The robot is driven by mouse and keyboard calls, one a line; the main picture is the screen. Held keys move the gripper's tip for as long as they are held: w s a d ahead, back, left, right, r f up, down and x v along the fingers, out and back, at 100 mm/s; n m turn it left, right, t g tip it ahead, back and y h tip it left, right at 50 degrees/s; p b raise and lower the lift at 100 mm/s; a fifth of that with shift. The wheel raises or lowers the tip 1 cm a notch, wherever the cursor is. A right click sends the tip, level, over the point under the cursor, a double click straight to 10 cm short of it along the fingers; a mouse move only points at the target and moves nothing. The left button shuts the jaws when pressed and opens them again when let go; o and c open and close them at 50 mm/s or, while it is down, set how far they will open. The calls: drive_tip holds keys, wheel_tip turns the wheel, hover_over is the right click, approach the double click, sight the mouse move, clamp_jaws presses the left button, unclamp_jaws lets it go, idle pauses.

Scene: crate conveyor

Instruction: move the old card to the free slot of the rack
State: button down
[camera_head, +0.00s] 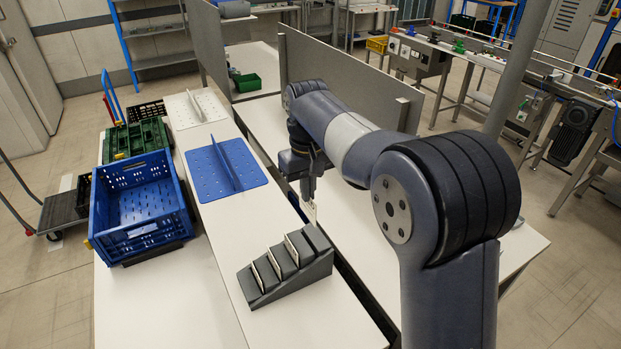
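A dark grey stepped rack (290,287) stands on the white table in the lower middle. Pale cards stand in several of its slots, such as one at the upper step (292,250) and one at the lowest step (257,279). No pale card shows at the highest, rear right step. My gripper (309,199) points down just behind and above the rack's high end. A small pale card (310,212) sticks out below its fingers, and the gripper looks shut on it. The card is apart from the rack. I cannot read markings that tell which card is old.
A blue plate with an upright divider (205,188) and a similar white plate (185,109) lie behind the rack. A blue crate (140,237) stands at the left. A grey partition (340,85) rises behind my arm. The table left of the rack is clear.

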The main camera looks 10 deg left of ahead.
sight(308, 208)
drive_tip(key=shift+s+f+b, duration=0.1)
drive_tip(key=shift+f+b, duration=2.25)
drive_tip(key=shift+f, duration=0.35)
drive_tip(key=shift+f+b, duration=0.95)
drive_tip(key=shift+f, duration=1.15)
drive_tip(key=c, duration=1.6)
unclamp_jaws()
wheel_tip(308, 208, up, 11)
drive_tip(key=shift+f, duration=0.1)
